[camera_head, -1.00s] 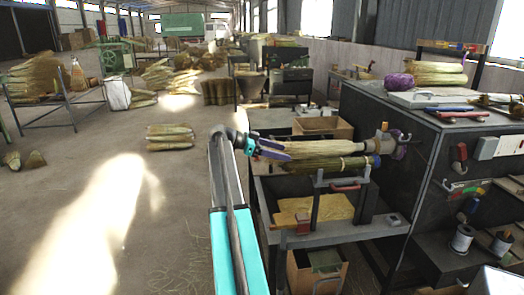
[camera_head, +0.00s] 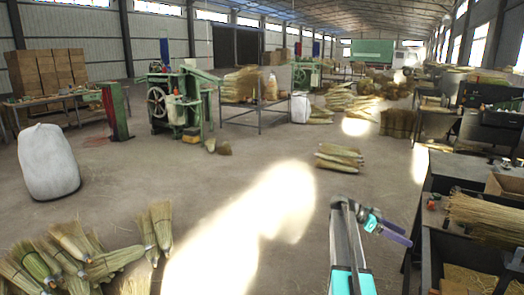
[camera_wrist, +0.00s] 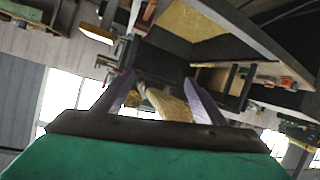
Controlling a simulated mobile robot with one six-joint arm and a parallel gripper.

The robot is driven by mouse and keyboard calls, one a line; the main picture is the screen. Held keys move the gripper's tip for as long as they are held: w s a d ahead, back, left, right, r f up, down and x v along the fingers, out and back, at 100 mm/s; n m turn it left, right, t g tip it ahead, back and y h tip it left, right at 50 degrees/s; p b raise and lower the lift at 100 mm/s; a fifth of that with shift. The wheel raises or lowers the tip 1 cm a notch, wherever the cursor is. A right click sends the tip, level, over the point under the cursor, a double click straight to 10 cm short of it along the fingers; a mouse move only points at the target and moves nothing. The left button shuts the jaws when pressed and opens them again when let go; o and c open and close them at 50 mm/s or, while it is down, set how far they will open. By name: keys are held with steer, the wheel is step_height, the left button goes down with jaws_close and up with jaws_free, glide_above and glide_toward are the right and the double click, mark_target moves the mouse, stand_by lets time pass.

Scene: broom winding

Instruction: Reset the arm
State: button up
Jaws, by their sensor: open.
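My arm shows at the lower right of the head view, with my gripper (camera_head: 405,236) at its end. Its purple fingers point right, toward the workbench. In the wrist view the two purple fingers of my gripper (camera_wrist: 158,78) stand apart with nothing held between them. A straw broom bundle (camera_head: 485,211) lies on the bench at the right edge of the head view, to the right of my gripper and apart from it. Straw (camera_wrist: 172,103) also shows beyond the fingers in the wrist view.
The dark workbench (camera_head: 440,182) stands close on the right. Several brooms (camera_head: 95,250) lie at the lower left, near a white sack (camera_head: 48,161). A green machine (camera_head: 180,105) stands at the back left. A straw stack (camera_head: 338,157) lies on the floor. The middle floor is open.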

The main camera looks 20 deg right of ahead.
steer(key=a+f+n+t+y, duration=0.25)
steer(key=a+f+n, duration=0.65)
steer(key=a+f, duration=2.05)
steer(key=s+a+f+n+y, duration=0.4)
steer(key=s+a+f+n, duration=0.3)
steer(key=s+a, duration=0.5)
steer(key=s+a+f+n+y, duration=0.4)
steer(key=s+a+f+n, duration=0.3)
steer(key=s+a+f, duration=0.4)
steer(key=s+a, duration=0.2)
steer(key=a, duration=0.4)
steer(key=shift+a+f+n+t, duration=0.3)
steer(key=shift+a+f+t, duration=0.05)
steer(key=shift+a, duration=0.05)
